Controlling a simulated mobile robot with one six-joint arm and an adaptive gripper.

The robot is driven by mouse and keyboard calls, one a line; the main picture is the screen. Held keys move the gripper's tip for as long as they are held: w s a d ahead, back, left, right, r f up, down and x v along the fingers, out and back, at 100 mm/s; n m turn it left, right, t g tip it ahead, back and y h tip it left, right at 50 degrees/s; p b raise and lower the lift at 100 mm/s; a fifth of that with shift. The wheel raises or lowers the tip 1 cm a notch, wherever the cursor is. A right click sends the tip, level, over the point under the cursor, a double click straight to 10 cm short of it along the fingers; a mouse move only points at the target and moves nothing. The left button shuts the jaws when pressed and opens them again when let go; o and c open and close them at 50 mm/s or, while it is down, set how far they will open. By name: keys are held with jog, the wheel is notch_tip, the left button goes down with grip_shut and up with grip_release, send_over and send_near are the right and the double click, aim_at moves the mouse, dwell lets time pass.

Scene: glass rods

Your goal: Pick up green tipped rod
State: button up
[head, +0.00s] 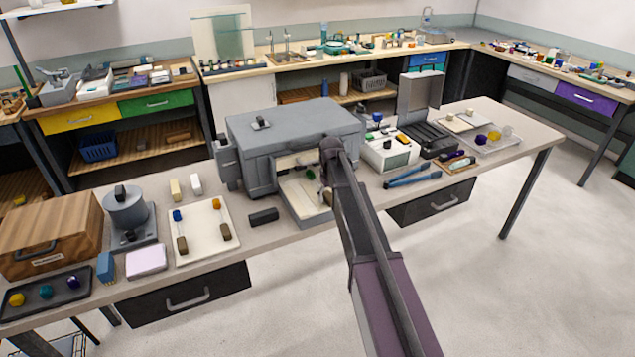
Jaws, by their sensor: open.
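A grey box-shaped machine (290,133) stands mid-table with its front opening and a pale lowered door or tray (303,203). A small green spot (311,175) shows in the opening, perhaps the tip of the green tipped rod; its shaft cannot be made out. My gripper (326,194) is at this opening, just right of the green spot, and is open. My arm hides much of the gripper and the right part of the opening. Whether the fingers touch anything cannot be told.
A white tray (196,250) left of the machine holds blue-tipped and orange-tipped rods. A small black block (264,217) lies between them. A white device (388,152) and blue tools (413,176) stand on the right. A wooden box (50,233) is far left.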

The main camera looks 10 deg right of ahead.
dwell(0.3)
grip_shut()
jog(key=shift+r+p, duration=0.3)
jog(key=shift+r, duration=0.05)
